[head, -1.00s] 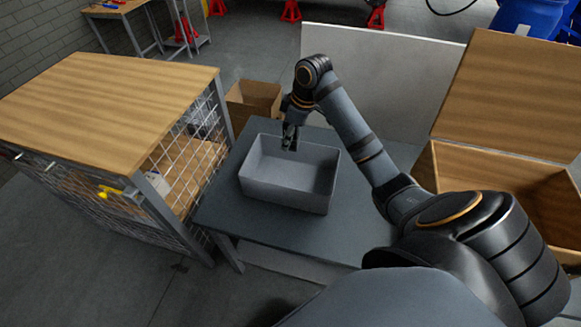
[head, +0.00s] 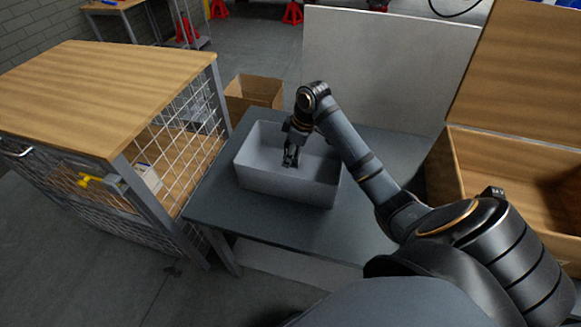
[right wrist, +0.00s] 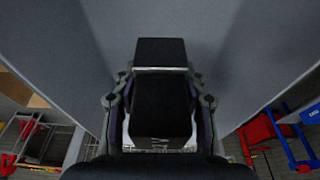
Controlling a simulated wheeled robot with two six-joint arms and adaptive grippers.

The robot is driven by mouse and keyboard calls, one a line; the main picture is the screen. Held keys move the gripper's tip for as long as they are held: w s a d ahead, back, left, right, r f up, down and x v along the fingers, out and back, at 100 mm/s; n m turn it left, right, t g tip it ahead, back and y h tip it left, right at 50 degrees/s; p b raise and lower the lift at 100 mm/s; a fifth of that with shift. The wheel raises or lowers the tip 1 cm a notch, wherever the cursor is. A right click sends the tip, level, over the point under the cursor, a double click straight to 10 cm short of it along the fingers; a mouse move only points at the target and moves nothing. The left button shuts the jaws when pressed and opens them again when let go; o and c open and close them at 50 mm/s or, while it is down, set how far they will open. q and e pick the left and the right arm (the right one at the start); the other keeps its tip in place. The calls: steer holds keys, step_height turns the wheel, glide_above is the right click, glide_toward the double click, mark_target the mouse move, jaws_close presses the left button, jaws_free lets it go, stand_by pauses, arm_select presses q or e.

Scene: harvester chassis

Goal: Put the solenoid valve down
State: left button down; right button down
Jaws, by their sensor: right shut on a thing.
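The solenoid valve (right wrist: 160,95) is a dark block with a thin light band across it, seen in the right wrist view. My right gripper (head: 290,158) has its fingers on both sides of the valve and is shut on it. In the head view the gripper points down inside the grey bin (head: 285,188), below its rim. The valve is too small to make out well there. The bin's grey walls fill most of the wrist view; I cannot tell whether the valve touches the bin floor. My left gripper is in neither view.
The bin stands on a dark table (head: 235,225). A wire-sided cabinet with a wooden top (head: 110,90) is at left. An open cardboard box (head: 254,92) is behind, and a large open box (head: 510,165) is at right. A white panel (head: 390,60) stands behind the table.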

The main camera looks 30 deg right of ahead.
mark_target(290, 173)
step_height(290, 173, down, 5)
steer(key=shift+f+b, duration=0.2)
steer(key=shift+b, duration=0.1)
steer(key=c, duration=0.7)
jaws_free()
steer(key=shift+c, duration=0.2)
steer(key=p+v, duration=0.1)
steer(key=v, duration=1.1)
steer(key=shift+s, duration=0.1)
